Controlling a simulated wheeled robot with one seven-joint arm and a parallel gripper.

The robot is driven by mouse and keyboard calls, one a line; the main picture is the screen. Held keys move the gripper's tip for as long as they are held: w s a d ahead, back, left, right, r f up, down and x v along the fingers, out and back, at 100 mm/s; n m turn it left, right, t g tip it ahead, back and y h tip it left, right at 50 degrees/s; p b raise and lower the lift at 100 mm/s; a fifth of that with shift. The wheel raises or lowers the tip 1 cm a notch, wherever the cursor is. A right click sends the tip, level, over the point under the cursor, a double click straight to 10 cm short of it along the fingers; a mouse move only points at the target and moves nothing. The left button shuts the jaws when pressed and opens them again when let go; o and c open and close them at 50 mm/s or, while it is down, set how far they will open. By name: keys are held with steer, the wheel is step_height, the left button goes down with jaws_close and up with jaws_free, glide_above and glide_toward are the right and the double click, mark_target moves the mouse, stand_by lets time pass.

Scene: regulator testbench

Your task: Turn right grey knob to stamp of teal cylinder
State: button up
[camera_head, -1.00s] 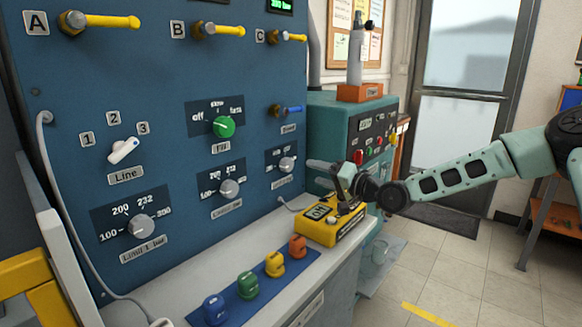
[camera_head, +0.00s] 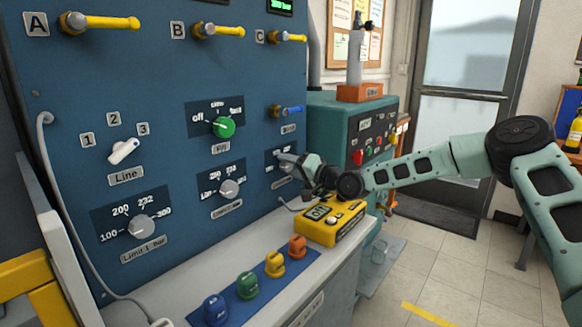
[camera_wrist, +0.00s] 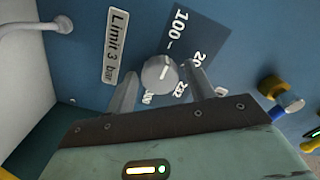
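The right grey knob (camera_wrist: 158,74) is in the wrist view, on a dark scale plate marked 100, 200, 232 and 300, beside a "Limit 3 bar" label (camera_wrist: 116,47). It has a short white mark whose exact setting I cannot tell. My gripper (camera_wrist: 161,72) is open, with one finger on each side of the knob and narrow gaps apparently left. In the head view my gripper (camera_head: 287,160) is at the right end of the panel and mostly hides this knob. I cannot make out a teal cylinder or a readable stamp.
The blue panel (camera_head: 75,80) also bears a middle grey knob (camera_head: 229,188), a left grey knob (camera_head: 140,226), a green knob (camera_head: 223,127) and yellow levers. A yellow device (camera_head: 330,227) stands on the bench below my gripper. A teal cabinet (camera_head: 335,122) is behind.

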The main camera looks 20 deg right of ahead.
steer(key=c, duration=0.7)
steer(key=shift+m, duration=0.3)
steer(key=m, duration=0.5)
steer(key=shift+d+f, duration=0.1)
steer(key=m+b, duration=0.1)
steer(key=m, duration=0.4)
steer(key=shift+m+b, duration=0.4)
steer(key=m, duration=1.2)
steer(key=shift+f, duration=0.1)
steer(key=shift+m, duration=0.4)
